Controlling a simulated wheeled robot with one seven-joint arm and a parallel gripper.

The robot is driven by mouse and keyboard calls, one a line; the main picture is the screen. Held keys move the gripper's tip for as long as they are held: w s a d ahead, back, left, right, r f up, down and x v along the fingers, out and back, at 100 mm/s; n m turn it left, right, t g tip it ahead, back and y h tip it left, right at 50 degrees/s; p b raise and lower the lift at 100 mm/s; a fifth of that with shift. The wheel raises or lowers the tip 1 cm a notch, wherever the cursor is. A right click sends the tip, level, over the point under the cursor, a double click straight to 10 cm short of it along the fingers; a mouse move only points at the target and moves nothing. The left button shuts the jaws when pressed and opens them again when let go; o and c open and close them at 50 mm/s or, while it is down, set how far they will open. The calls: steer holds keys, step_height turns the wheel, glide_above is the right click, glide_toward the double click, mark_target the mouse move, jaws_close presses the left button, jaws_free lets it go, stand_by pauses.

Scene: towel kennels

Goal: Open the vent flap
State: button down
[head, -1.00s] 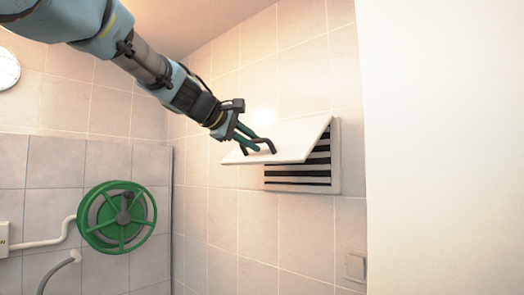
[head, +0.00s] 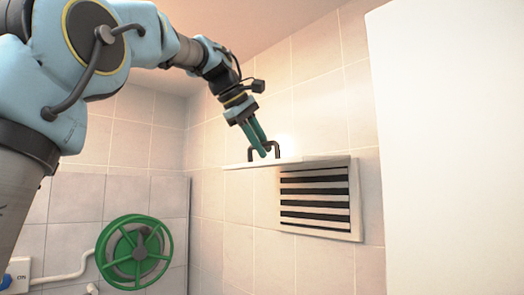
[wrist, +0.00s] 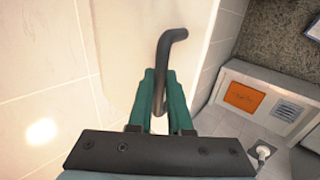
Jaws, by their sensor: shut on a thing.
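The white vent flap (head: 249,164) stands out from the wall, about level, seen nearly edge-on in the head view. It is hinged at the top of the vent frame (head: 357,198), and the dark-slotted grille (head: 315,198) below it is uncovered. A dark bent handle (head: 277,149) rises from the flap's upper face. My gripper (head: 264,151) comes down from above with its green fingers shut on the handle. In the wrist view the handle (wrist: 170,50) passes between the fingertips (wrist: 160,92), and the pale flap (wrist: 130,45) lies beyond.
A green hose reel (head: 135,252) hangs on the tiled wall at lower left, beside a white switch box (head: 18,275). A plain white panel (head: 450,150) fills the right side. The wall below the vent is clear.

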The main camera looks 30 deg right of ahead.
steer(key=shift+d+r, duration=0.2)
steer(key=shift+r, duration=0.1)
steer(key=shift+y, duration=0.3)
steer(key=c, duration=1)
jaws_free()
steer(key=shift+d, duration=0.15)
steer(key=shift+c, duration=0.2)
steer(key=shift+o, duration=1)
steer(key=shift+a, duration=0.2)
steer(key=v, duration=1)
steer(key=shift+a+r, duration=0.2)
steer(key=shift+r, duration=0.1)
